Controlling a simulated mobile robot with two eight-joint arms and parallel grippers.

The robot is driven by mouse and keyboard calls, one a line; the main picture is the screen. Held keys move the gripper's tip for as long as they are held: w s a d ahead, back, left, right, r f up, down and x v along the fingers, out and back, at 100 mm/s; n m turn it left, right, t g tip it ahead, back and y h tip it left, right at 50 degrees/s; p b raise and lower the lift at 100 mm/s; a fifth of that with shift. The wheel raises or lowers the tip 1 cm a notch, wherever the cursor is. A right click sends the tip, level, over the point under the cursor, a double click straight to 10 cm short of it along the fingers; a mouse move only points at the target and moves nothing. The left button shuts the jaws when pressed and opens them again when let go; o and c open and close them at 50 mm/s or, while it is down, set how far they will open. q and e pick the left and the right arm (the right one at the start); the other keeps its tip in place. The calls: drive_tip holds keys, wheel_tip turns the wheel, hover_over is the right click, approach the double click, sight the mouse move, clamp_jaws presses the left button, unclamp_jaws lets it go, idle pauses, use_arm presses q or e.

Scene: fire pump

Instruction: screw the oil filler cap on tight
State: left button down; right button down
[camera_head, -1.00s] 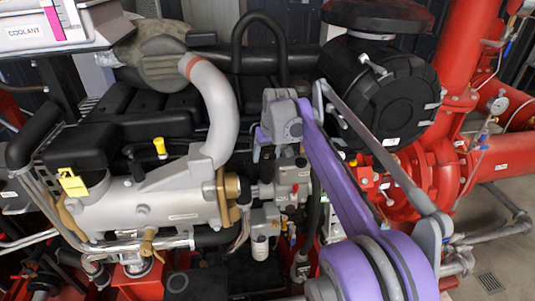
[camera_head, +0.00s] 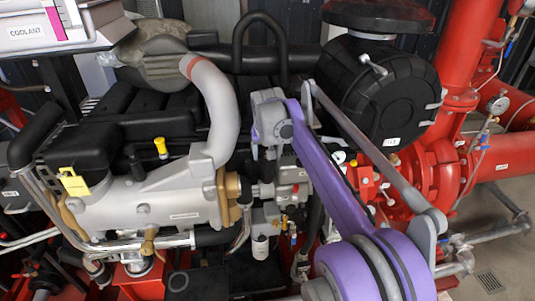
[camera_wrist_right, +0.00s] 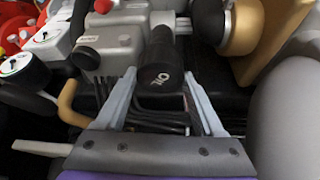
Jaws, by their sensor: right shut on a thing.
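The black oil filler cap (camera_wrist_right: 161,79), with white OIL lettering on its end, shows in the middle of the wrist view. My right gripper (camera_wrist_right: 160,76) is shut on it, with one grey finger on each side. A black tube-like part extends behind the cap; I cannot tell where cap and neck meet or how tightly it sits. In the head view my right wrist (camera_head: 272,122) is above the engine's right end, and its fingertips and the cap cannot be made out clearly. My left gripper is not in view.
The silver engine block (camera_head: 150,208) has a yellow cap (camera_head: 160,147) and a yellow handle (camera_head: 73,182). A thick grey pipe (camera_head: 222,110) curves close left of my wrist. A black air filter (camera_head: 388,95) stands behind my arm. Red pump pipework (camera_head: 455,170) is at right.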

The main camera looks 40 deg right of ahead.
drive_tip(key=shift+w+a+r+m+h, duration=0.15)
drive_tip(key=shift+m+h, duration=0.15)
drive_tip(key=shift+m, duration=0.5)
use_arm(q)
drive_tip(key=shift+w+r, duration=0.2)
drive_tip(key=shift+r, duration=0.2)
use_arm(e)
drive_tip(key=shift+m+g, duration=0.4)
drive_tip(key=shift+m, duration=0.4)
drive_tip(key=shift+h, duration=0.3)
drive_tip(key=shift+m+g+p, duration=0.3)
drive_tip(key=shift+m+p, duration=0.15)
drive_tip(key=shift+m, duration=0.45)
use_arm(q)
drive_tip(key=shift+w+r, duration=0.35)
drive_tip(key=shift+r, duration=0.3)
use_arm(e)
drive_tip(key=shift+m+g+h, duration=0.3)
drive_tip(key=shift+m+g, duration=0.1)
drive_tip(key=shift+m, duration=0.5)
